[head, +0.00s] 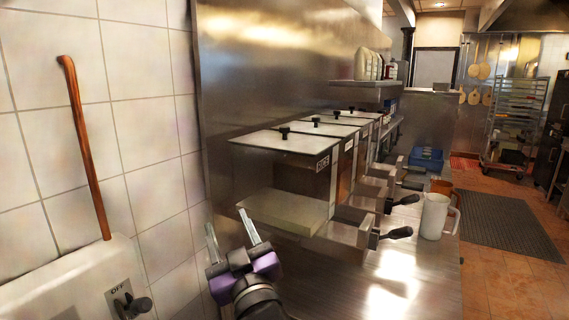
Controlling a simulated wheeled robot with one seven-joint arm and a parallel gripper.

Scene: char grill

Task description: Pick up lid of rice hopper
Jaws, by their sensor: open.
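The rice hopper (325,186) is the nearest of several steel bins in a row on the counter, with a label on its upper side. Its lid (289,144) is a flat pale panel with a small black knob (285,132) on top, and it lies closed on the hopper. My gripper (227,226) is at the lower middle, with its two fingers apart and nothing between them. It is below and to the left of the lid, apart from it, near the steel wall.
More lidded hoppers (343,121) stand behind. Trays with black handles (397,233) stick out to the right. A white pitcher (435,216) and a brown one (442,187) stand on the counter (395,275). A shelf (366,83) holds bottles above. A wooden stick (85,150) rises at left.

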